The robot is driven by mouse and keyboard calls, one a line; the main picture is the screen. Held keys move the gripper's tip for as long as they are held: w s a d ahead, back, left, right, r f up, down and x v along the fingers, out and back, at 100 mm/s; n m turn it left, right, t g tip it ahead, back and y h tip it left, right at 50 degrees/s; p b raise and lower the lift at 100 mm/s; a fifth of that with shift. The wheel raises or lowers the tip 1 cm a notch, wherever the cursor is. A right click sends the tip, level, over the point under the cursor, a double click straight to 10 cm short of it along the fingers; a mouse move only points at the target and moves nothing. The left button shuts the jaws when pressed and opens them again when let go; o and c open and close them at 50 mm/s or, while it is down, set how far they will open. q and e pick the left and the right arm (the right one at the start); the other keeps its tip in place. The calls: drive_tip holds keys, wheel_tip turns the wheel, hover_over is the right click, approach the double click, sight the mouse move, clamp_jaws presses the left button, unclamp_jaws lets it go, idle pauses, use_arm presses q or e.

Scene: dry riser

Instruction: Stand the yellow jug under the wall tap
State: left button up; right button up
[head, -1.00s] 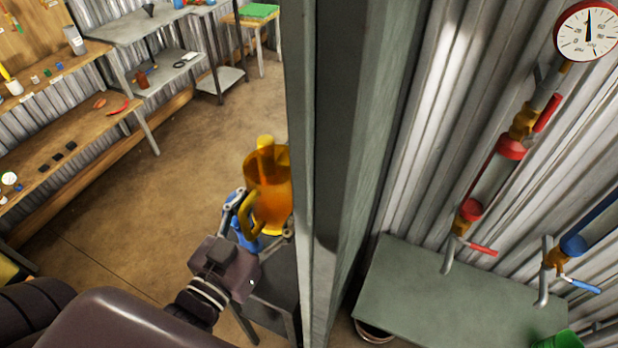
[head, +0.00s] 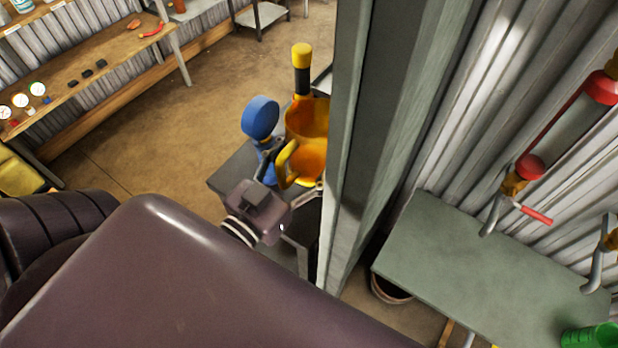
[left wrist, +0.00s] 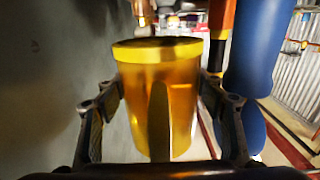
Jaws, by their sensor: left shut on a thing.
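The yellow jug (head: 307,118) is translucent amber with a yellow rim and handle. My left gripper (head: 296,186) is shut on it, and in the left wrist view the fingers (left wrist: 160,108) lie on both sides of the jug (left wrist: 182,95). It looks roughly upright; the grey post hides its right edge in the head view. A wall tap with a red lever (head: 535,214) and a bent grey spout is on the right, beyond the post. A second tap (head: 606,243) is cut off at the right edge. My right gripper is not in view.
The upright grey post (head: 362,130) stands between the jug and the taps. A grey-green bench (head: 460,255) is below the taps, with a green container (head: 590,337) at its near right. A blue round-topped object (head: 260,117) and a yellow-capped black object (head: 302,72) are close to the jug.

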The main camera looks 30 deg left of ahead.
sight(309, 174)
use_arm(q)
drive_tip(key=shift+f, duration=1.5)
wheel_tip(309, 174, down, 4)
drive_tip(key=shift+r, duration=0.2)
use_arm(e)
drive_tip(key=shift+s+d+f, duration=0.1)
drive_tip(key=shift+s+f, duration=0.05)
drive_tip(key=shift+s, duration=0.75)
use_arm(q)
drive_tip(key=shift+f, duration=0.15)
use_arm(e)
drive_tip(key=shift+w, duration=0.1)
use_arm(q)
drive_tip(key=o, duration=0.9)
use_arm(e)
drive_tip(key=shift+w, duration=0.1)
